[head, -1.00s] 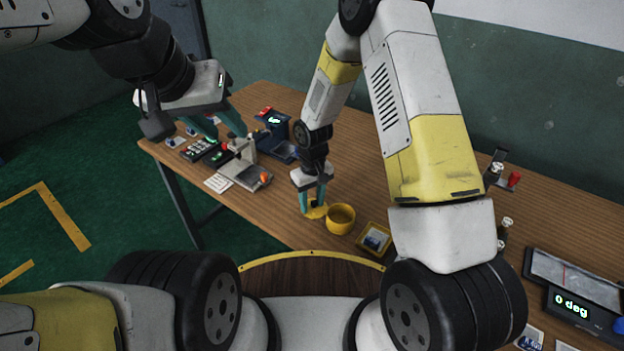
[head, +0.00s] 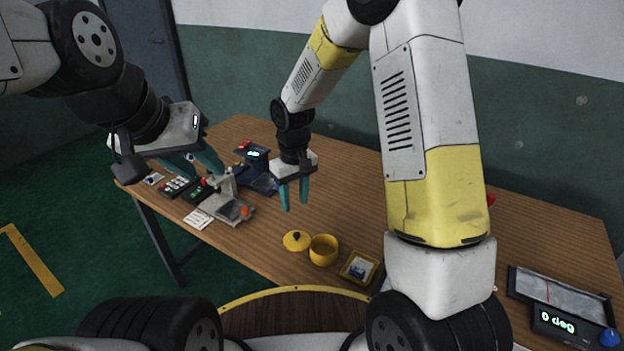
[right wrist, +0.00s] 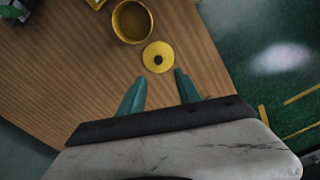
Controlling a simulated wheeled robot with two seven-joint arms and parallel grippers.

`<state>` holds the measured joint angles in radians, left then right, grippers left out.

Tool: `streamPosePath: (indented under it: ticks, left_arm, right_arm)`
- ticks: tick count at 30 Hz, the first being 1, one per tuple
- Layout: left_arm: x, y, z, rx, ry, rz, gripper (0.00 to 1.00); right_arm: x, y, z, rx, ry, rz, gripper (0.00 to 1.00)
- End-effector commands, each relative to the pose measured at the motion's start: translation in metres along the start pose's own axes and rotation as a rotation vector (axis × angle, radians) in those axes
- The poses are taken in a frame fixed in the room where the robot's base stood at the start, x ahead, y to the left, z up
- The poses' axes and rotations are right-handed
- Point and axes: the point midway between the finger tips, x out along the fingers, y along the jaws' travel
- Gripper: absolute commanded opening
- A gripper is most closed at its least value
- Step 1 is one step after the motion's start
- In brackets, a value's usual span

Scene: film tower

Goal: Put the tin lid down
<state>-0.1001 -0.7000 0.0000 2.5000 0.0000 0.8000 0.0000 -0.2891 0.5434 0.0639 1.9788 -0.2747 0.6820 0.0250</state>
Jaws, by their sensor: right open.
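The yellow tin lid (head: 296,241) with a dark knob lies flat on the wooden table, just left of the open yellow tin (head: 323,250). In the right wrist view the lid (right wrist: 158,57) lies beside the tin (right wrist: 132,20), close to its rim. My right gripper (head: 294,207) is open and empty, above and behind the lid. Its two teal fingers (right wrist: 160,90) point towards the lid in the right wrist view with nothing between them. My left gripper (head: 200,160) hangs over the left end of the table, with its teal fingers partly seen apart and no object visible between them.
A yellow-framed tray (head: 360,268) stands right of the tin. A grey device with an orange knob (head: 234,208), a dark blue device (head: 256,170) and button panels (head: 180,186) fill the table's left end. A display unit (head: 560,322) sits at the right. The table's middle is fairly clear.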

Motion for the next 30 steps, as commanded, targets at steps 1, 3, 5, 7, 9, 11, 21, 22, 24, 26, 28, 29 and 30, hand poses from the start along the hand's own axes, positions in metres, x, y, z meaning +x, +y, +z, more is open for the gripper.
streamPosePath:
  ticks: [1,3,5,7,9,11,21,22,24,26,28,29,30]
  left_arm:
    - [0.000,0.000,0.000,0.000,0.000,0.000,0.36]
    - [0.000,0.000,0.000,0.000,0.000,0.000,0.36]
    - [0.000,0.000,0.000,0.000,0.000,0.000,0.36]
    - [0.000,0.000,0.000,0.000,0.000,0.000,0.36]
    - [0.000,0.000,0.000,0.000,0.000,0.000,0.36]
    - [0.000,0.000,0.000,0.000,0.000,0.000,0.36]
    - [0.000,0.000,0.000,0.000,0.000,0.000,0.36]
    - [0.000,0.000,0.000,0.000,0.000,0.000,0.36]
    - [0.000,0.000,0.000,0.000,0.000,0.000,0.36]
    - [0.000,0.000,0.000,0.000,0.000,0.000,0.36]
    - [0.000,0.000,0.000,0.000,0.000,0.000,0.36]
    - [0.000,0.000,0.000,0.000,0.000,0.000,0.36]
    - [0.000,0.000,0.000,0.000,0.000,0.000,0.36]
  right_arm:
    - [-0.016,0.005,0.003,0.018,0.022,0.003,0.40]
    - [-0.042,0.013,0.013,0.049,0.056,0.007,0.40]
    - [-0.069,0.020,0.025,0.083,0.093,0.009,0.40]
    - [-0.100,0.028,0.043,0.128,0.139,0.011,0.40]
    - [-0.129,0.033,0.062,0.171,0.187,0.012,0.40]
    - [-0.151,0.036,0.081,0.209,0.228,0.011,0.40]
    - [-0.231,0.029,0.189,0.394,0.462,-0.004,0.40]
    - [-0.234,0.027,0.197,0.407,0.479,-0.007,0.40]
    - [-0.239,0.023,0.212,0.430,0.514,-0.010,0.40]
    - [-0.242,0.020,0.222,0.445,0.538,-0.014,0.40]
    - [-0.244,0.017,0.229,0.457,0.556,-0.017,0.40]
    - [-0.244,0.016,0.231,0.460,0.562,-0.017,0.40]
    - [-0.244,0.015,0.233,0.464,0.567,-0.018,0.40]
